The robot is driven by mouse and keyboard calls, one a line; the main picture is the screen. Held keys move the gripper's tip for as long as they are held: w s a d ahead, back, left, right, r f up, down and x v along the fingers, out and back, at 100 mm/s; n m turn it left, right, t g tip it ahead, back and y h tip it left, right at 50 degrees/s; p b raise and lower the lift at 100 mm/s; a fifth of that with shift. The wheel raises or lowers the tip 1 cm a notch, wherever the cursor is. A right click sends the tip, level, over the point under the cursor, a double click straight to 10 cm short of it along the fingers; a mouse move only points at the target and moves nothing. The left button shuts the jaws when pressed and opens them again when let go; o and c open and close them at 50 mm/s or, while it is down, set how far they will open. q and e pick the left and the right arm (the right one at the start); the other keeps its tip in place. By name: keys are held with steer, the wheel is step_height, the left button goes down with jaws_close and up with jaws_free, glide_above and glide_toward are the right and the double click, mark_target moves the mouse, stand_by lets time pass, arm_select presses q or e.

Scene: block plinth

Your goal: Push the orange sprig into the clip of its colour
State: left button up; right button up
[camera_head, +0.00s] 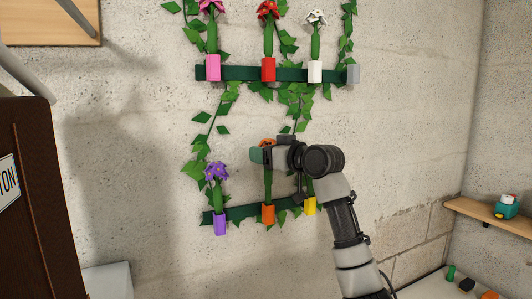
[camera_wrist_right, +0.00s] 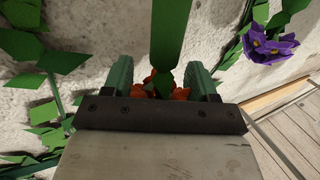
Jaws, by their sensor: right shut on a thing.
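The orange sprig (camera_head: 268,183) stands upright at the lower rail. Its green stem (camera_wrist_right: 169,35) and orange petals (camera_wrist_right: 181,94) show between the green fingers in the right wrist view. My right gripper (camera_head: 265,153) is shut on the sprig near its flower, and in the wrist view it (camera_wrist_right: 165,82) covers part of the petals. The orange clip (camera_head: 268,214) is on the lower rail, directly below the gripper. The stem's lower end meets the top of this clip in the head view; I cannot tell how deep it sits. My left gripper is out of view.
A purple sprig (camera_head: 217,172) stands in the purple clip (camera_head: 220,224), left of the gripper. The yellow clip (camera_head: 310,206) is close on the right, partly behind my arm. The upper rail (camera_head: 240,73) carries pink, red and white sprigs. A wooden shelf (camera_head: 470,208) is at right.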

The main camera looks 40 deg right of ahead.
mark_target(271, 172)
steer(key=shift+f+b, duration=1.7)
steer(key=shift+f, duration=0.7)
steer(key=o, duration=1.1)
steer(key=shift+r, duration=0.1)
steer(key=shift+c, duration=0.2)
steer(key=shift+s, duration=0.1)
steer(key=shift+s, duration=0.3)
steer(key=s+b, duration=0.5)
steer(key=s, duration=0.5)
steer(key=shift+d+r, duration=0.2)
steer(key=shift+d, duration=0.25)
